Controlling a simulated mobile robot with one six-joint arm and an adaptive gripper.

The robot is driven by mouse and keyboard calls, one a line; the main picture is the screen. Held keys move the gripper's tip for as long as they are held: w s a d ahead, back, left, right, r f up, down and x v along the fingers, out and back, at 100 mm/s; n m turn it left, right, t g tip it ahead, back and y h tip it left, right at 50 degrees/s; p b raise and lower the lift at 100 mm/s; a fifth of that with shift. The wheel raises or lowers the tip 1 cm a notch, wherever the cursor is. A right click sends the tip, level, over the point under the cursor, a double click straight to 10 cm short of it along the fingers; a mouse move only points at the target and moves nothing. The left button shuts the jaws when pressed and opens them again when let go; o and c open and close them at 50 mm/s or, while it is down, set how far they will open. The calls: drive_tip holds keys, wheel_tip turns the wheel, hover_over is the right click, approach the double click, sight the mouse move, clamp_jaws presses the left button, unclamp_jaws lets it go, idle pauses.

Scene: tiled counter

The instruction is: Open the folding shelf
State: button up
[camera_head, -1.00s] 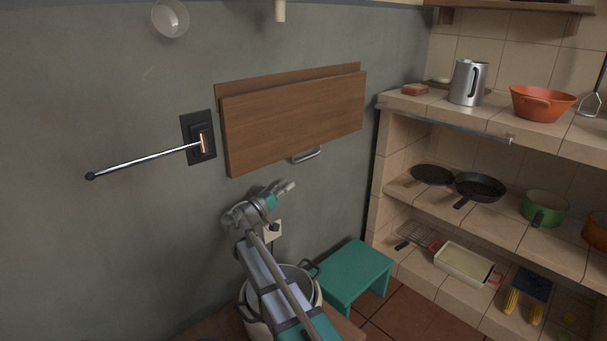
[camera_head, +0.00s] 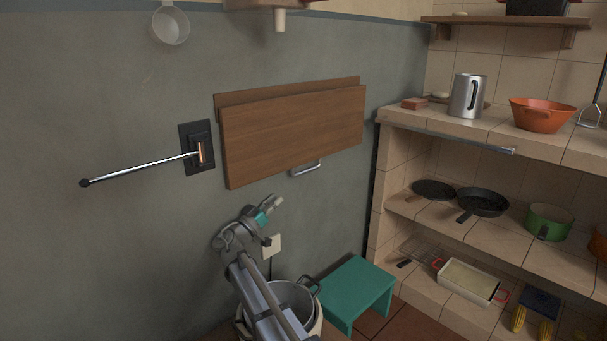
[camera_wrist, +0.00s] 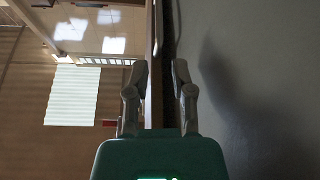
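The folding shelf (camera_head: 290,135) is a brown wooden panel hanging flat against the grey wall. A second board edge shows behind its top. A metal handle (camera_head: 305,169) sits at its lower edge. My gripper (camera_head: 275,201) is below and to the left of the handle, apart from it, tilted up to the right. In the wrist view my gripper (camera_wrist: 156,68) has its two fingers spread, with nothing held. A thin wooden edge (camera_wrist: 153,60), likely the panel's, runs up between the fingers, beside a dark gap; I cannot tell its distance.
A wall lever (camera_head: 140,169) sticks out left of the shelf. A large pot (camera_head: 292,297) and a green stool (camera_head: 356,283) stand below.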

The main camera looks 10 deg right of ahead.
sight(303, 173)
drive_tip(key=p+x, duration=0.5)
drive_tip(key=x, duration=0.8)
drive_tip(key=shift+d+r, duration=0.1)
drive_tip(key=shift+d, duration=0.05)
clamp_jaws()
drive_tip(key=shift+d, duration=0.15)
